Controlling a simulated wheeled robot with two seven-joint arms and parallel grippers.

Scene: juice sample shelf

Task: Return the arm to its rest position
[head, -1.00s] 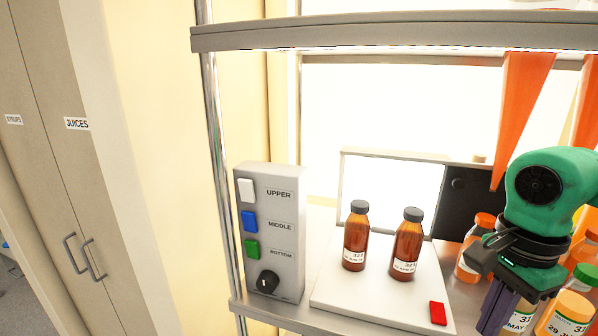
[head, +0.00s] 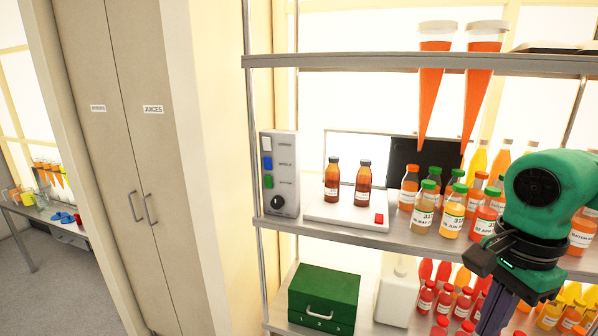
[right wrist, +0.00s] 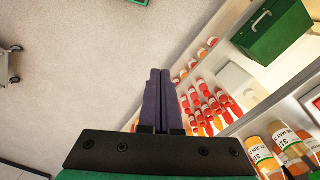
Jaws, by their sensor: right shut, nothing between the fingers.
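My right gripper (head: 494,318) is at the lower right of the head view, in front of the shelf, on a green and black arm that bends down. In the right wrist view its purple fingers (right wrist: 160,95) are together with nothing between them. They point at the floor, beside the shelf. My left gripper is not in view.
The shelf (head: 420,62) holds two brown bottles (head: 347,184) on a white stand, a button box (head: 279,172), several juice bottles (head: 453,210) and orange cones. A green box (head: 324,297) is below. Cabinets (head: 130,150) and a table stand left. Floor is open.

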